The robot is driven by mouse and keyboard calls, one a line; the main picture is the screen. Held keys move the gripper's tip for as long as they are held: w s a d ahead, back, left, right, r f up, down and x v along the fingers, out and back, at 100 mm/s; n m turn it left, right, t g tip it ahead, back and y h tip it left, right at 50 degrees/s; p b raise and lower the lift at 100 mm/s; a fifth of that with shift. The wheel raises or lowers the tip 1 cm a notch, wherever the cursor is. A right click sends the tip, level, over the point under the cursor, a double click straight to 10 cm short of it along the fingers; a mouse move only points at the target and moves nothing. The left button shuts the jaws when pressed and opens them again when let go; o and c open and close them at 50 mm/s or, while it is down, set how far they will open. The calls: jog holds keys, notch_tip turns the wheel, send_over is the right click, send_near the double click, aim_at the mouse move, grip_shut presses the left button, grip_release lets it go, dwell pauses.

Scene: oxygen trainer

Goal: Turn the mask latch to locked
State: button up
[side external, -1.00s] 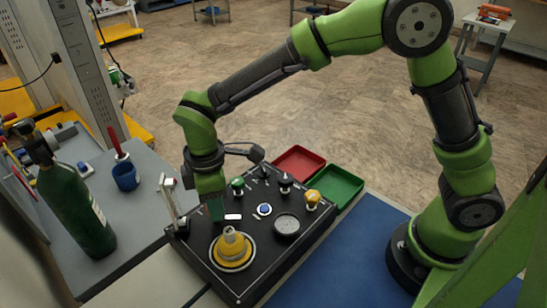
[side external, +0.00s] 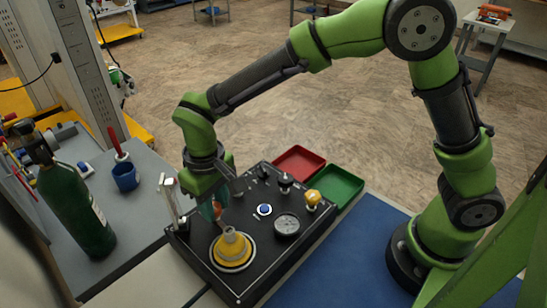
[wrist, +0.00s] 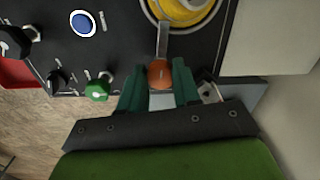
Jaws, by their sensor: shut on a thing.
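The yellow mask (side external: 232,248) sits in a round pale-rimmed seat on the black panel (side external: 268,262). It is cut off at the top of the wrist view (wrist: 187,9). The mask latch is a grey metal lever with an orange end (wrist: 160,74). In the wrist view the lever points from the mask's rim toward my gripper. My gripper (wrist: 160,87) has dark green fingers, one on each side of the orange end, and is shut on it. In the side view the orange end (side external: 217,209) shows small below my wrist, which hides part of the panel.
The panel also carries a blue button (side external: 265,210), a gauge (side external: 287,225), a yellow knob (side external: 313,198), black knobs and a green knob (wrist: 97,90). A clear upright holder (side external: 174,203) stands close left of my gripper. Red (side external: 299,161) and green (side external: 357,186) trays lie behind.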

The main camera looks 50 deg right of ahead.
aim_at(215, 207)
jog(key=shift+a+m, duration=0.1)
jog(key=shift+m, duration=1)
jog(key=shift+r, duration=0.1)
jog(key=o, duration=1.1)
jog(key=shift+c, duration=0.2)
notch_tip(215, 207, up, 17)
